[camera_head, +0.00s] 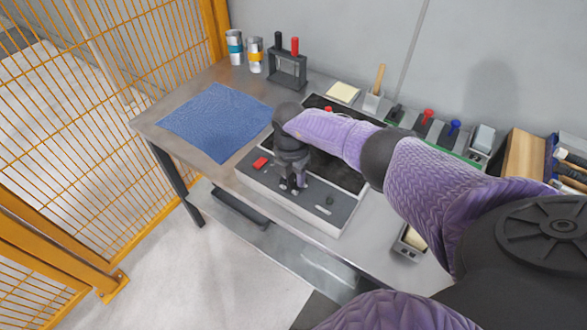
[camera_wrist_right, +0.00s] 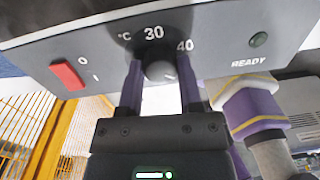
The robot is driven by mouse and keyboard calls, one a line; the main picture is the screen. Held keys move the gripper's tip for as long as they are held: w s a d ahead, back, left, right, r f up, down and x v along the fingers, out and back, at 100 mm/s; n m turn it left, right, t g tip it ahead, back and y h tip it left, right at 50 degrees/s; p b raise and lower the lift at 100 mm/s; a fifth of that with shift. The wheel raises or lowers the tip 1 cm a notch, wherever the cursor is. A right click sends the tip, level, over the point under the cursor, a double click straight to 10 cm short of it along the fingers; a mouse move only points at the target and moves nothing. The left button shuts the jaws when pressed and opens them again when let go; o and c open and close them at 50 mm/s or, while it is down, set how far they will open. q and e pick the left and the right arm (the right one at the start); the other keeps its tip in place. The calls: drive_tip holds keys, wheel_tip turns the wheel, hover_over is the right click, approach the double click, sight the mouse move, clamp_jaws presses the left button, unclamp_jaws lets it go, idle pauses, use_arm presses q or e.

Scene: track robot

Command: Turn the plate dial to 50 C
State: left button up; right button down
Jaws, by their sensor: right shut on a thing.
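The hot plate (camera_head: 336,224) stands on the bench with a dark top and a grey front panel. In the wrist view its panel (camera_wrist_right: 215,50) carries the marks °C, 30 and 40; no 50 shows. My right gripper (camera_wrist_right: 161,85) is shut on the dial, one finger on each side. In the head view my right gripper (camera_head: 291,187) hides the dial. My left gripper is not in view.
A blue cloth (camera_head: 215,122) lies at left. Two cans, a rack (camera_head: 288,68) and several tools line the back. An orange mesh fence (camera_head: 90,120) stands left.

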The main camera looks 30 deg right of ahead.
sight(292, 175)
drive_tip(key=shift+d+r+m+p, duration=0.1)
drive_tip(key=shift+m+p, duration=0.3)
drive_tip(key=shift+m, duration=0.8)
drive_tip(key=shift+c, duration=1.4)
unclamp_jaws()
wheel_tip(292, 175, up, 10)
drive_tip(key=p, duration=0.5)
drive_tip(key=shift+w, duration=0.25)
